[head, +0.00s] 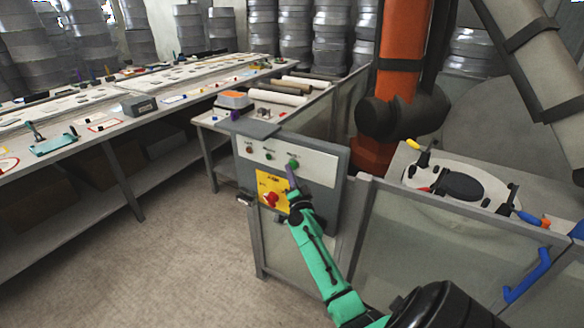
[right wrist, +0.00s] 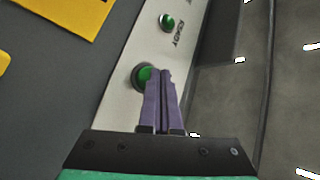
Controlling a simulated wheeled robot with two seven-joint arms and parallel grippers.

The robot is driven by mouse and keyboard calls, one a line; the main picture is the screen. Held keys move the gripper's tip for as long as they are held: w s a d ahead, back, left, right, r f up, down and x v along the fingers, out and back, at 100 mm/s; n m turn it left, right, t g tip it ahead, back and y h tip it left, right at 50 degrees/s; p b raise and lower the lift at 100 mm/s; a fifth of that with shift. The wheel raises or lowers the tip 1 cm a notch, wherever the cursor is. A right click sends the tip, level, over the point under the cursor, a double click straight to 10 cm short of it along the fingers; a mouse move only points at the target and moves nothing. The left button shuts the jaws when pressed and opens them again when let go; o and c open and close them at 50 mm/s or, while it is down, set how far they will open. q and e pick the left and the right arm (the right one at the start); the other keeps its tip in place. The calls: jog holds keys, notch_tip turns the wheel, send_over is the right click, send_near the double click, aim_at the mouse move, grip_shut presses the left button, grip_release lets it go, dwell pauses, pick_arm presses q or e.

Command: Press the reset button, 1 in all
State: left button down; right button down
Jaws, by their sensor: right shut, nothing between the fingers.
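A grey control box (head: 341,190) with a white panel strip carries several buttons or lamps. The green button (head: 293,163) at the strip's right end has a dark ring. It also shows in the right wrist view (right wrist: 146,74), its right edge covered by my fingers; I see no readable label on it, so I take it as the reset button by position only. My right gripper (head: 290,168) has its purple fingers shut and empty, the tips right at this button. It also shows in the right wrist view (right wrist: 164,73). I cannot tell whether they touch it. My left gripper is out of view.
A green lamp (right wrist: 167,20) marked READY sits beside the button. A red knob (head: 271,198) on a yellow plate (head: 272,184) is just below. A fence (head: 400,240) runs right of the box, with an orange robot arm (head: 402,45) behind. Long worktables (head: 90,135) stand left.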

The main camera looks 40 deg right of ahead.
jog(key=shift+w+d, duration=0.15)
jog(key=shift+d, duration=0.25)
dwell(0.8)
jog(key=shift+s+a, duration=0.25)
jog(key=shift+a, duration=0.55)
jog(key=a+p, duration=0.1)
jog(key=s+a, duration=0.1)
jog(key=a, duration=0.1)
jog(key=a+p, duration=0.1)
jog(key=shift+s+a+p, duration=0.25)
jog(key=shift+a+p, duration=0.05)
jog(key=shift+a, duration=0.1)
dwell(0.5)
